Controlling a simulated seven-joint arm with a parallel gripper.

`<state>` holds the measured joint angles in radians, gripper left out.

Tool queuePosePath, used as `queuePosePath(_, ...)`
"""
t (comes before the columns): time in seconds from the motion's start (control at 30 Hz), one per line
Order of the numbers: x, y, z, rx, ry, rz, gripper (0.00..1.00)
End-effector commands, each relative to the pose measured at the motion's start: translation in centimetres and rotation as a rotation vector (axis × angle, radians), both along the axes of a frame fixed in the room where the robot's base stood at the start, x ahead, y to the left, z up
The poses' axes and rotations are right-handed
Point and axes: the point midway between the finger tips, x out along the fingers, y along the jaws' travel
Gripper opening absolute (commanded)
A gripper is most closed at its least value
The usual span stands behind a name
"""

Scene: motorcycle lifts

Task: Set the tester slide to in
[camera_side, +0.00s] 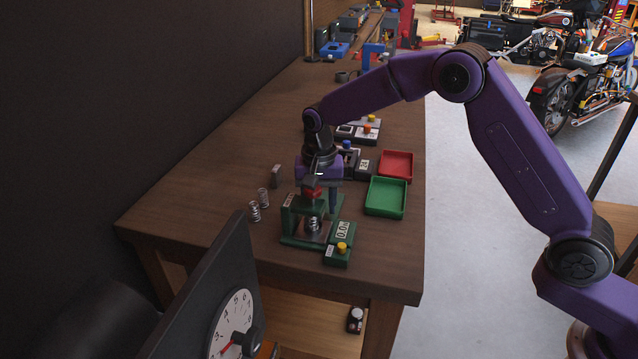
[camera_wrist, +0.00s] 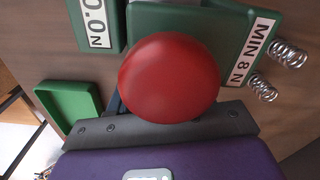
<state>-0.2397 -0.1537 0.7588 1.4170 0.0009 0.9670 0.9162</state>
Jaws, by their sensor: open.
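The green tester (camera_side: 290,222) stands near the front of the bench, with a red round knob (camera_side: 313,193) on top. A coil spring (camera_side: 313,225) sits upright under the knob on a grey plate (camera_side: 326,232), which may be the slide. A green readout box (camera_side: 338,243) with a yellow button is at its right. My gripper (camera_side: 318,190) is open, pointing down at the top of the tester. In the wrist view the red knob (camera_wrist: 170,77) fills the middle, covering the plate and spring. The tester's label (camera_wrist: 252,48) reads MIN 8 N, the readout (camera_wrist: 96,24) 0.0 N.
Other devices (camera_side: 365,131) stand behind. The bench's left side is mostly clear.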

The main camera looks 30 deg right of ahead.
Motion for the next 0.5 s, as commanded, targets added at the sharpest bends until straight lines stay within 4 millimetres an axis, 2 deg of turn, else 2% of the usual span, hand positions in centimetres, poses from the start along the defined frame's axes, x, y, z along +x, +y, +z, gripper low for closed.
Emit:
queuePosePath(0.17, 0.1, 0.0, 2.2, 0.002, -0.005, 0.0, 0.48)
queuePosePath(0.5, 0.1, 0.1, 9.3, 0.002, -0.006, 0.001, 0.48)
